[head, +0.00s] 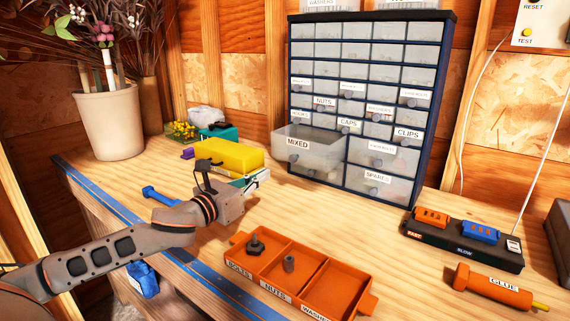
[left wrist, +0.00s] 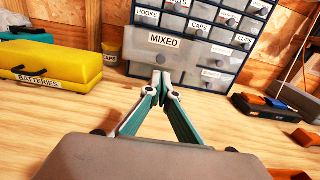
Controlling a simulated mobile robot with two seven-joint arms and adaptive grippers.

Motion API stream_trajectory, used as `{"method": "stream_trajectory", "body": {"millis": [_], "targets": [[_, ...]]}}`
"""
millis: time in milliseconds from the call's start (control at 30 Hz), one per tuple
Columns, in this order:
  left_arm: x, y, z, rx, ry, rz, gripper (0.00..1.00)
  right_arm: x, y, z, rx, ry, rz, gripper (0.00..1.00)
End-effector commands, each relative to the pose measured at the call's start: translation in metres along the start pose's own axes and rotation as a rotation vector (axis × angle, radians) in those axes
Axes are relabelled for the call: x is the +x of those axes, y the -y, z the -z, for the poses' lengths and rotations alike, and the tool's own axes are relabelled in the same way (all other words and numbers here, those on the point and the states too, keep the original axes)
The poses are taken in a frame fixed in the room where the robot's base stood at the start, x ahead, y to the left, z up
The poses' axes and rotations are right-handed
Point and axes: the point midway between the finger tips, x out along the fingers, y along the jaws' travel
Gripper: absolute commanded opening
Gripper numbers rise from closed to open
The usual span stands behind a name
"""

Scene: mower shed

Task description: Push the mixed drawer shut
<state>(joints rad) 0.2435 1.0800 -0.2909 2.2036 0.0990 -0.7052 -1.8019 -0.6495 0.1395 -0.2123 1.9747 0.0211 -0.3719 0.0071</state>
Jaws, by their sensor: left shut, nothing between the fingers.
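The mixed drawer (head: 308,151) is a clear drawer with a MIXED label, in the lower left of the blue-framed drawer cabinet (head: 449,75). It juts out from the cabinet towards me. In the left wrist view, the MIXED drawer front (left wrist: 190,61) is straight ahead of my fingers. My left gripper (head: 262,176) is shut and empty, left of and in front of the drawer. In the left wrist view, its closed fingertips (left wrist: 161,80) overlap the drawer's lower edge. I cannot tell whether they touch it. My right gripper is not in view.
A yellow batteries case (head: 230,156) lies behind my left gripper. An orange tray (head: 318,283) with three compartments stands in front on the bench. A charger (head: 463,247) and glue tube (head: 490,286) lie at the right. A plant pot (head: 108,122) stands at the left.

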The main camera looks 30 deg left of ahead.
Motion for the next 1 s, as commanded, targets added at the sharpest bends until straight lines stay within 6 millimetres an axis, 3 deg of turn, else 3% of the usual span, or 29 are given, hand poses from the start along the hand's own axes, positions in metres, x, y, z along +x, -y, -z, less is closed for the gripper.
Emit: {"method": "stream_trajectory", "body": {"millis": [600,1000], "targets": [[0.093,0.001,0.0,-0.002,0.0,0.001,0.0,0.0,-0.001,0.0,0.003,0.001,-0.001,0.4],[0.104,0.001,0.001,0.0,-0.002,0.002,0.0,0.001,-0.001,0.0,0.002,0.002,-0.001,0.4]]}}
